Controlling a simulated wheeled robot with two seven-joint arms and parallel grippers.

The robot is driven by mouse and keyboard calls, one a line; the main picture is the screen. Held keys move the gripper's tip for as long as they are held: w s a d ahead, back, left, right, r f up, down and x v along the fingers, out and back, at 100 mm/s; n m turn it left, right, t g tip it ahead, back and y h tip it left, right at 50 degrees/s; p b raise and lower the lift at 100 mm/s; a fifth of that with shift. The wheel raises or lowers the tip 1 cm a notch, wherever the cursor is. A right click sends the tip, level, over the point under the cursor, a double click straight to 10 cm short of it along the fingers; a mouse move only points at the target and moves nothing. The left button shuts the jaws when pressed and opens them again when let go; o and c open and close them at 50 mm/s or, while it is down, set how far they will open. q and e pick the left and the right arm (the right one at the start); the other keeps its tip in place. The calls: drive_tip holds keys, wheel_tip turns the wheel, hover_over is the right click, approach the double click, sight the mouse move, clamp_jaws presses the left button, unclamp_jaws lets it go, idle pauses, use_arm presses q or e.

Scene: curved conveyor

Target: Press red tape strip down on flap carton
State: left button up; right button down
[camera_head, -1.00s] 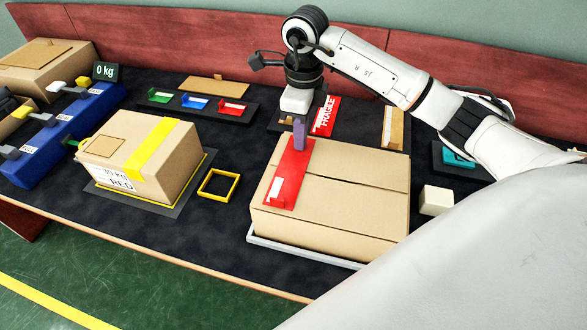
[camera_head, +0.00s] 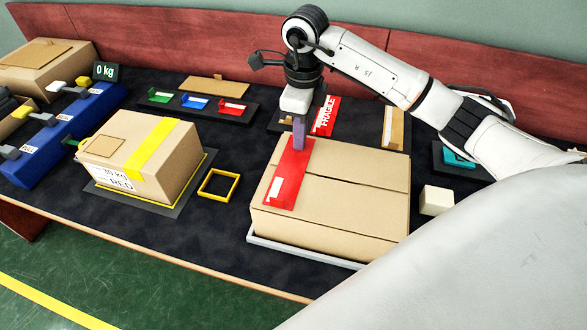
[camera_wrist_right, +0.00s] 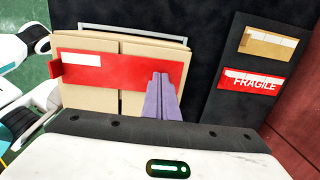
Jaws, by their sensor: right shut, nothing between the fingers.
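The flap carton (camera_head: 345,208) is a closed tan box with a seam across its top, on a pale grey tray (camera_head: 300,252). The red tape strip (camera_head: 288,178) lies across the seam at the carton's left side, with a white label near its front end. In the right wrist view the strip (camera_wrist_right: 115,72) spans both flaps (camera_wrist_right: 90,47), and its left end reaches the carton's edge. My right gripper (camera_head: 299,135) is shut and empty, its purple fingertips (camera_wrist_right: 160,98) at the strip's far end, seemingly touching it. My left gripper is out of view.
A taped carton (camera_head: 125,165) stands on a mat at left, with a yellow square frame (camera_head: 218,185) between the cartons. A white block (camera_head: 436,200) is right of the flap carton. A FRAGILE label (camera_head: 326,116) lies behind. Green, blue and red holders (camera_head: 197,103) stand farther back.

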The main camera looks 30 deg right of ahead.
drive_tip(key=shift+s+a+f, duration=0.1)
drive_tip(key=shift+s+f, duration=0.1)
drive_tip(key=shift+f, duration=0.45)
drive_tip(key=shift+s+a+f, duration=0.1)
drive_tip(key=shift+s+f, duration=0.1)
drive_tip(key=shift+f, duration=0.4)
drive_tip(key=shift+r, duration=0.1)
drive_tip(key=r+p, duration=0.2)
drive_tip(key=r, duration=0.1)
drive_tip(key=shift+w+d+r+g+p, duration=0.15)
drive_tip(key=shift+w+g+p, duration=0.15)
drive_tip(key=shift+w+p, duration=0.1)
drive_tip(key=shift+s+r+p, duration=0.1)
drive_tip(key=shift+r+p, duration=0.7)
drive_tip(key=shift+r, duration=0.6)
